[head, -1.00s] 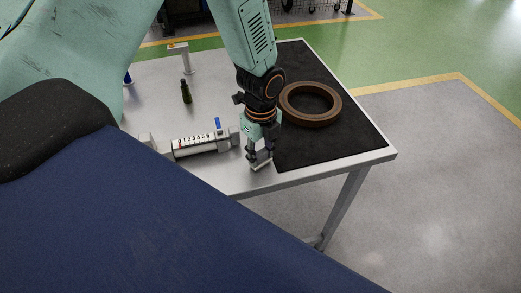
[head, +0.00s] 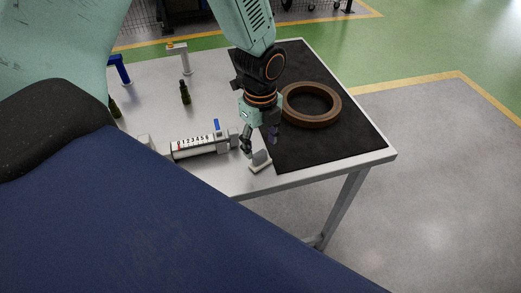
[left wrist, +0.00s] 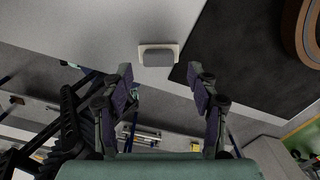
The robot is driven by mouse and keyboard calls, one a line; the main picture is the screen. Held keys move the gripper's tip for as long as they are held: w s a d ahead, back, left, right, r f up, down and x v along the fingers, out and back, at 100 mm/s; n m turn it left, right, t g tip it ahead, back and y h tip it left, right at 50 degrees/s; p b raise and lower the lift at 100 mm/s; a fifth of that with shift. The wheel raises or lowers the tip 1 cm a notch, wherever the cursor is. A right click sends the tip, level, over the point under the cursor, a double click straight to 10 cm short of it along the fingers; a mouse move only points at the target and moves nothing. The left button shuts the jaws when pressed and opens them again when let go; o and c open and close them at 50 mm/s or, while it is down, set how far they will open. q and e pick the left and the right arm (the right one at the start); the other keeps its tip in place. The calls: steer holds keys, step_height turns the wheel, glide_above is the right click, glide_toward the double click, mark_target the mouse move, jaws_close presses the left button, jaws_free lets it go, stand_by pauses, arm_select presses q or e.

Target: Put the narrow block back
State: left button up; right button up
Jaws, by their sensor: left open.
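A small grey block (head: 260,158) stands on a pale, flat base on the table, near its front edge and just left of the black mat; I take it for the narrow block. In the left wrist view the grey block (left wrist: 158,58) lies beyond the fingertips, with pale base showing around it. My left gripper (head: 260,145) is open and empty, just above and behind the block, apart from it. Its two spread fingers also show in the left wrist view (left wrist: 162,75). My right gripper is not in view.
A white device with a row of digits (head: 195,144) lies left of the block, close to the gripper. A brown ring (head: 311,104) lies on the black mat (head: 335,147). A dark bottle (head: 185,92) and a white stand (head: 186,57) are farther back.

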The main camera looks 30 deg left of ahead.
mark_target(261, 154)
arm_select(q)
step_height(261, 154, up, 8)
steer(key=shift+r+p, duration=0.15)
steer(key=shift+p, duration=0.2)
steer(key=shift+s+d, duration=0.1)
steer(key=shift+s, duration=0.1)
steer(key=shift+w, duration=0.15)
stand_by(0.4)
